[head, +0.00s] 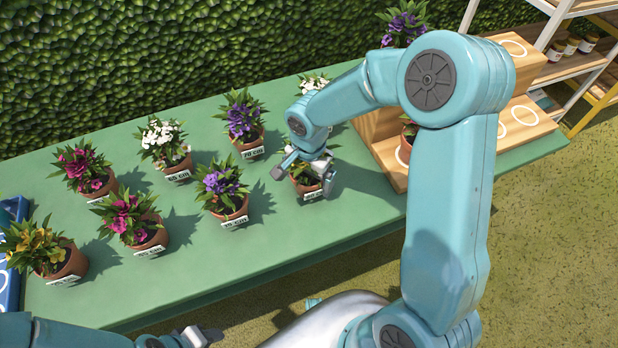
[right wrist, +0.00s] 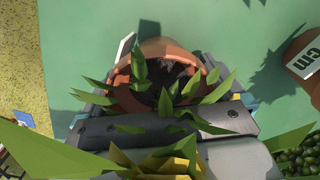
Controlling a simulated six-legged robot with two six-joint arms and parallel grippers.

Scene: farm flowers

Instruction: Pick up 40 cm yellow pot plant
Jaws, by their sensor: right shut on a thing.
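My right gripper (head: 304,178) is shut on a potted plant (head: 308,188) in the front row of the green table, with one finger on each side of the pot. In the right wrist view its terracotta pot (right wrist: 156,48) sits between the fingers, with green leaves and a bit of yellow bloom (right wrist: 178,168) close to the camera. Its white label is edge-on there and too small to read in the head view. I cannot tell whether the pot touches the table. My left gripper (head: 193,337) is at the bottom edge, partly cut off, below the table.
Several other pots stand on the green table (head: 330,232), including a yellow-flowered one (head: 38,250) at far left and a purple one (head: 222,190) left of my right gripper. A wooden stepped stand (head: 518,125) is at right, a blue crate (head: 10,285) at far left.

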